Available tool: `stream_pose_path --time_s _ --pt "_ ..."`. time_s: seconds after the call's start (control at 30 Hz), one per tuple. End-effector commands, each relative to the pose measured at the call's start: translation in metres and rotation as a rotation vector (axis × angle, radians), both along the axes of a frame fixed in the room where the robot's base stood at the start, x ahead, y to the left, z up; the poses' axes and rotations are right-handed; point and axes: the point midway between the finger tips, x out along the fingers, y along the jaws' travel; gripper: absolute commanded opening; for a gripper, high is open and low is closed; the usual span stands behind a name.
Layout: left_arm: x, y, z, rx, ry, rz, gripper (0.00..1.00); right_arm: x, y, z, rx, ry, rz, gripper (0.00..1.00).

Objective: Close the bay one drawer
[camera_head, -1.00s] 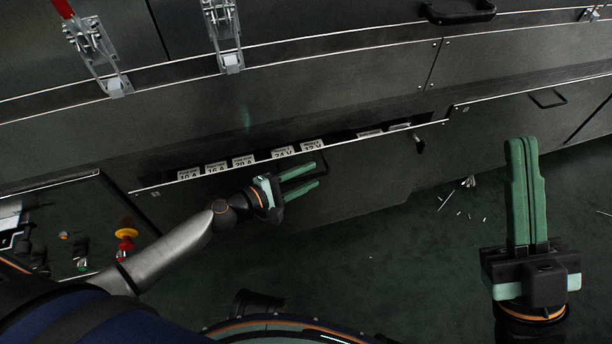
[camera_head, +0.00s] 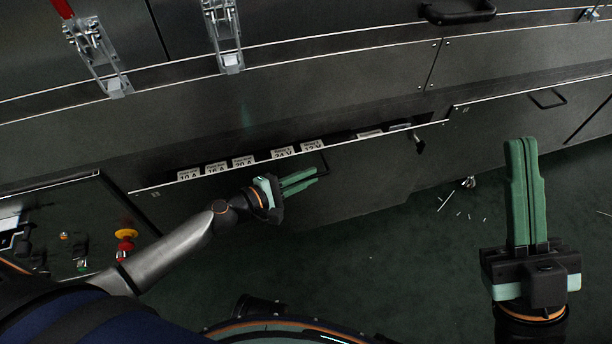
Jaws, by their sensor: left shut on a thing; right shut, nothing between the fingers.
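The drawer (camera_head: 370,178) in the middle of the dark cabinet stands a little open. Several white labels, such as 24 V and 12 V, show in the gap behind its top edge. Its black bar handle (camera_head: 324,161) is on the front, near the top. My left gripper (camera_head: 316,175) is at the handle with its green fingers closed together on it; the fingers hide part of the bar. My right gripper (camera_head: 520,142) is shut and empty, raised over the floor at the right, apart from the cabinet.
Another drawer (camera_head: 545,115) with its own handle is at the right. A panel with a red and yellow knob (camera_head: 125,240) is at the left. Small white pieces and a metal bit (camera_head: 468,183) lie on the green floor (camera_head: 400,260), which is otherwise clear in front.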

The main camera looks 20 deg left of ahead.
Motion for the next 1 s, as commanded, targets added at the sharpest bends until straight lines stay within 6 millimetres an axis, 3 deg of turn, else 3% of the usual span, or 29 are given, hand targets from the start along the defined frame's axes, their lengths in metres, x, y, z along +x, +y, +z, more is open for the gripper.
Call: stream_pose_path --time_s 0.87,1.0 --pt "0.000 0.000 0.000 0.000 0.001 -0.001 0.00 0.000 0.000 0.000 0.000 0.000 0.000 0.00" --pt "0.010 0.007 -0.001 0.002 -0.003 0.002 0.00 0.000 0.000 -0.004 -0.002 -0.001 -0.001 0.00"
